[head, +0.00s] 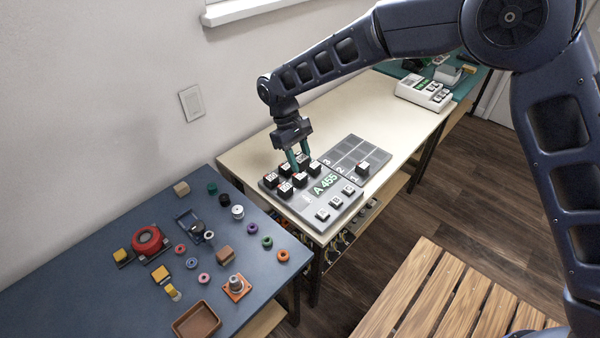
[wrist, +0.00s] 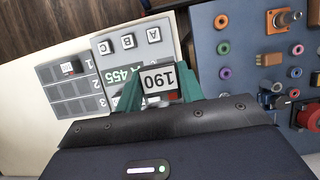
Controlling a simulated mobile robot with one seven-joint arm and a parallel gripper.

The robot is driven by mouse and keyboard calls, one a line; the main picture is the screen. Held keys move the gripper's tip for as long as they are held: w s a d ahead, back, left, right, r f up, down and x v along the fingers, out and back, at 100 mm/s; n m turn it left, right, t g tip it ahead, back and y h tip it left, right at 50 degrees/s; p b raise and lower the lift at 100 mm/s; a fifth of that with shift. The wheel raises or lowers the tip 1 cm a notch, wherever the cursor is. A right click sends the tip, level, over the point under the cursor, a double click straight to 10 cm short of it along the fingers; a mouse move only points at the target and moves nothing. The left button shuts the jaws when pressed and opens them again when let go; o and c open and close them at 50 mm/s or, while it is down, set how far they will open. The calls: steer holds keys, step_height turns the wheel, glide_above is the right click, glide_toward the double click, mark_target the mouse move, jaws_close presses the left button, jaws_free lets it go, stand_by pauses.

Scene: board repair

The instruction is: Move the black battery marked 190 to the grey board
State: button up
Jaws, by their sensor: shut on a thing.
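My gripper (head: 299,164) is above the light grey A 455 unit (head: 341,212), with its green fingers pointing down among the black batteries there. In the wrist view my gripper (wrist: 160,88) is shut on the black battery marked 190 (wrist: 158,81), whose white label faces the camera. I cannot tell whether this battery is clear of the unit. The darker grey board (head: 347,153) with a grid of square cells and row numbers lies beside the unit. One black battery (head: 361,169) sits in its row 1; it also shows in the wrist view (wrist: 70,67).
Several other labelled batteries (head: 271,180) stand on the unit close around my fingers. Keys A, B and C (head: 335,201) are at its front. A blue table (head: 120,220) with small parts is at the left.

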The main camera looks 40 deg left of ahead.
steer(key=shift+r, duration=0.95)
steer(key=shift+w+a, duration=0.2)
steer(key=shift+w, duration=0.2)
steer(key=w+a+f, duration=0.2)
steer(key=w+a, duration=0.1)
steer(key=w, duration=0.5)
steer(key=w+a+f, duration=0.3)
steer(key=w, duration=0.5)
glide_above(347, 149)
steer(key=a, duration=0.1)
step_height(347, 149, down, 6)
steer(key=shift+s+a+f, duration=0.1)
steer(key=shift+a+f, duration=0.05)
steer(key=shift+f, duration=4.45)
steer(key=shift+f, duration=0.45)
steer(key=o, duration=1.1)
